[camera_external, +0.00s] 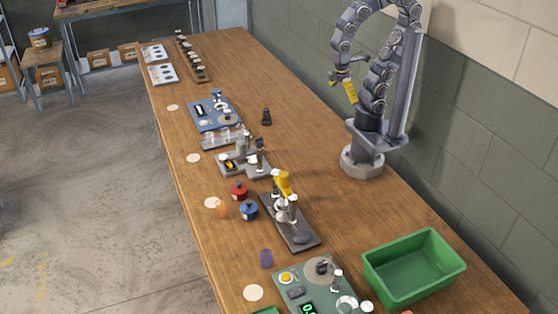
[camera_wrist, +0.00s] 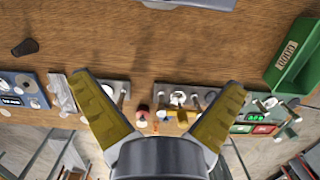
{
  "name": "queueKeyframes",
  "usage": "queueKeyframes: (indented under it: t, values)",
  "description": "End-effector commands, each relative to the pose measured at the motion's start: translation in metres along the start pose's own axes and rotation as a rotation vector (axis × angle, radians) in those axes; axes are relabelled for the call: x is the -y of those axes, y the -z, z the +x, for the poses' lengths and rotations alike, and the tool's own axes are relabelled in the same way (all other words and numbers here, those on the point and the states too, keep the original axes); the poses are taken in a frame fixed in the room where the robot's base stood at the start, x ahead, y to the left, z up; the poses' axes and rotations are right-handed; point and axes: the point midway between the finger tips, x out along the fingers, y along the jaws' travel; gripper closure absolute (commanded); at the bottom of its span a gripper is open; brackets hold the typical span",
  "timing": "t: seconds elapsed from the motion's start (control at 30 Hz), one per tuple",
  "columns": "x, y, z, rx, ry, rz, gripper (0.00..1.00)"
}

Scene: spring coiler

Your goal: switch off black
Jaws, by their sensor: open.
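No part is clearly marked as a black switch, and I cannot tell any switch's position. A dark-based station (camera_external: 297,229) with a yellow top part stands mid-bench; it also shows in the wrist view (camera_wrist: 190,92). A small black upright piece (camera_external: 266,117) stands alone behind the blue station; in the wrist view it shows at upper left (camera_wrist: 24,47). A green panel station (camera_external: 287,293) at the near end has a lit green display. My gripper (camera_external: 348,88) is open and empty, raised above the bench; its yellow-padded fingers are spread in the wrist view (camera_wrist: 160,82).
A green bin (camera_external: 410,290) stands at the near right. A blue station (camera_external: 207,117) and a grey station (camera_external: 230,167) line the bench's left side. Red (camera_external: 239,191) and blue (camera_external: 249,211) pots stand between stations. The bench between stations and my base is mostly clear.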

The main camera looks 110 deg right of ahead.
Motion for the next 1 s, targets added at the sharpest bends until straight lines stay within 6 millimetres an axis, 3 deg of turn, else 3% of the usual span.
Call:
queueKeyframes:
  t: [0.17, 0.27, 0.4, 0.67, 0.87, 1.0]
  values:
    - [0.0, 0.0, 0.0, 0.0, 0.0, -0.001, 0.0]
    - [0.0, 0.001, -0.001, 0.0, -0.001, 0.001, 0.38]
    - [0.001, 0.016, -0.006, -0.006, -0.012, 0.009, 0.98]
    - [0.013, 0.093, -0.03, -0.062, -0.068, 0.054, 1.0]
    - [0.04, 0.162, -0.04, -0.119, -0.11, 0.079, 1.0]
    - [0.068, 0.208, -0.042, -0.168, -0.131, 0.086, 1.0]
